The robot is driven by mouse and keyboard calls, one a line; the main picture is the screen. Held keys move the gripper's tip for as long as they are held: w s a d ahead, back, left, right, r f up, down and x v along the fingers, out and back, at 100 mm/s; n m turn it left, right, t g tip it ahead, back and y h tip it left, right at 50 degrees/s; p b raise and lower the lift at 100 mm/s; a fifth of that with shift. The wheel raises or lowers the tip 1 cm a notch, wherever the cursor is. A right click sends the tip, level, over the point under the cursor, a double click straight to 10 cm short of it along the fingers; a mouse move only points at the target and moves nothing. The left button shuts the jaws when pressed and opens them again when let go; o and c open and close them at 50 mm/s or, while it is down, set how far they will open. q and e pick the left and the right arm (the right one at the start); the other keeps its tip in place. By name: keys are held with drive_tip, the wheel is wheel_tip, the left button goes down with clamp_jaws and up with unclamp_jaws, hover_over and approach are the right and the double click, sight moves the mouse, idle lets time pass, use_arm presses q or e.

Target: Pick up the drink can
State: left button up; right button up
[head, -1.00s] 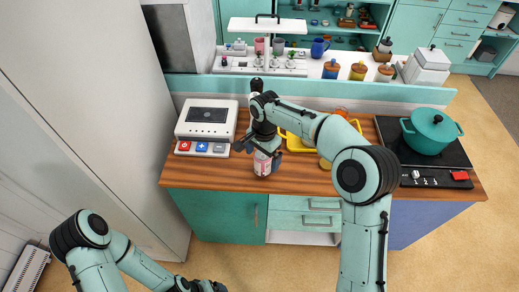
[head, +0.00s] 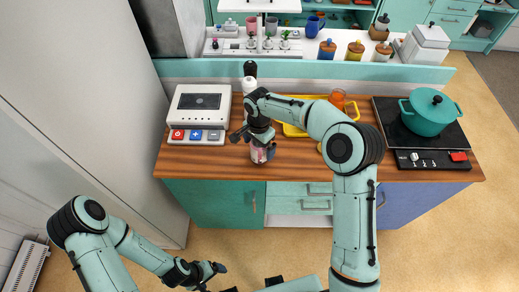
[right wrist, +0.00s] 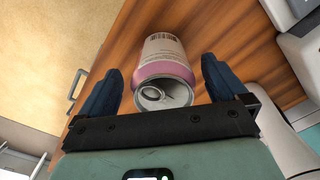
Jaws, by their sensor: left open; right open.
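The drink can (head: 259,154), white and pink with a silver top, stands on the wooden counter near its front edge. In the right wrist view the can (right wrist: 163,62) shows its top with the pull tab, between the two dark blue fingers. My right gripper (head: 256,140) is open around the upper part of the can, with a gap visible on both sides. It also shows in the right wrist view (right wrist: 160,85). My left gripper (head: 212,278) is open and empty, low in front of the counter, far from the can.
A white device with coloured buttons (head: 199,115) stands left of the can. A dark-capped bottle (head: 249,82) and a yellow tray (head: 293,130) are behind it. A teal pot (head: 430,111) sits on the hob at right. The wooden counter (head: 300,165) right of the can is clear.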

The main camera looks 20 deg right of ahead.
drive_tip(key=f, duration=0.3)
drive_tip(key=shift+w+d+f, duration=0.1)
drive_tip(key=shift+w+f, duration=0.2)
drive_tip(key=shift+r, duration=0.1)
drive_tip(key=c, duration=1.4)
